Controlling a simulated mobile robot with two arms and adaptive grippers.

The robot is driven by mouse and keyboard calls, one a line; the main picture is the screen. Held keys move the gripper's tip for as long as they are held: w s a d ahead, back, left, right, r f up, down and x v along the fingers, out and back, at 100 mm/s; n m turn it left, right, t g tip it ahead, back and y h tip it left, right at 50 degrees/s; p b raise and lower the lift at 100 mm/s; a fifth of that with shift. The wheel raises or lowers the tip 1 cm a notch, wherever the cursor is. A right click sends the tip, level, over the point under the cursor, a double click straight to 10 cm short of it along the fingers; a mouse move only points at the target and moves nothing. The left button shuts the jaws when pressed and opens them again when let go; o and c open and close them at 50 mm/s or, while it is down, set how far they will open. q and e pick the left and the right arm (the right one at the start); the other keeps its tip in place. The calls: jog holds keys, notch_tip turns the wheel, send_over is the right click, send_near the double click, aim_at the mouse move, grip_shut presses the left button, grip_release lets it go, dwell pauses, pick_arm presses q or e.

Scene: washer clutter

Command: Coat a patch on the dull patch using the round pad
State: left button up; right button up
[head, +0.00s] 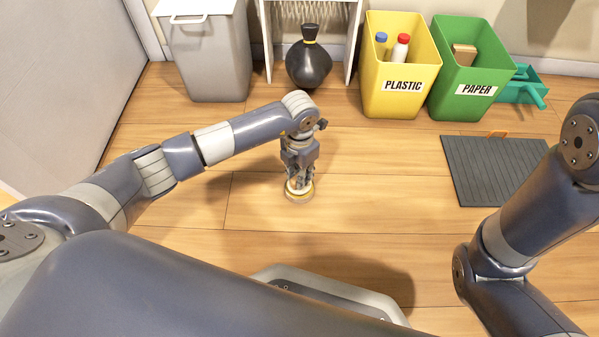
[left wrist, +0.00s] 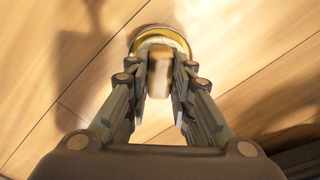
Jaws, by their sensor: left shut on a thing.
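The round pad (head: 299,193) is a yellow-rimmed disc low over the wooden floor (head: 250,205), in the middle of the head view. It also shows in the left wrist view (left wrist: 147,36), with a brown block-like handle (left wrist: 159,78) on top. My left gripper (head: 299,181) points down and is shut on the pad's handle, which lies between its fingers. I cannot tell whether the pad touches the floor. I cannot make out the dull patch; the pad and gripper may hide it. My right gripper is out of view; only links of my right arm show at the right.
Behind the pad stand a grey bin (head: 208,60), a black vase (head: 309,64), a yellow PLASTIC bin (head: 398,68) and a green PAPER bin (head: 468,75). A teal dustpan (head: 525,88) lies beside them. A dark ribbed mat (head: 490,165) lies to the right. The floor around the pad is clear.

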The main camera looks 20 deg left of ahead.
pick_arm(q)
jog(key=shift+f+b, duration=0.3)
jog(key=shift+f, duration=0.2)
dwell(0.7)
dwell(1.2)
jog(key=shift+r+p, duration=0.25)
jog(key=shift+p, duration=0.25)
notch_tip(320, 180, up, 7)
jog(key=p, duration=0.6)
jog(key=shift+f, duration=0.3)
